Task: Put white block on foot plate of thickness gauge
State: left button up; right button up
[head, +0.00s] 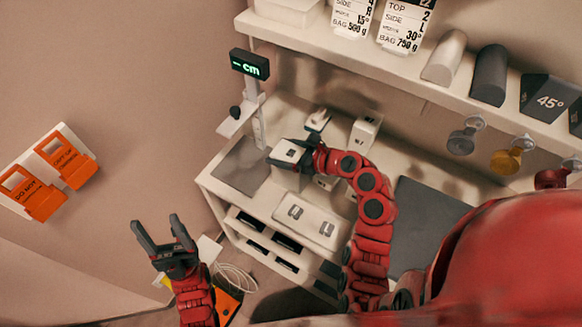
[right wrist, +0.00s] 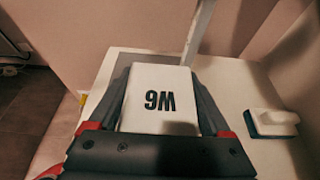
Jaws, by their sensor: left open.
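The white block (head: 287,152) is between the fingers of my right gripper (head: 280,151), above the counter. In the right wrist view the block (right wrist: 160,82) has dark lettering on its face, and both fingers sit against its sides. The thickness gauge has a dark display (head: 249,64) with green "cm" text, a pale post (head: 260,122) and a side arm with a black knob (head: 236,112). A dark grey plate (head: 242,166) lies on the counter in front of the post; I cannot tell if it is the foot plate. My left gripper (head: 159,222) is open and empty, left of the counter.
A white item with a blue base (right wrist: 270,120) stands right of the block in the wrist view. A pale case (head: 310,218) and a grey mat (head: 425,225) lie on the counter. A shelf (head: 390,75) with rolls and a 45° block (head: 548,98) overhangs behind.

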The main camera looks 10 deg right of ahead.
grip_shut()
jog(key=shift+r, duration=0.2)
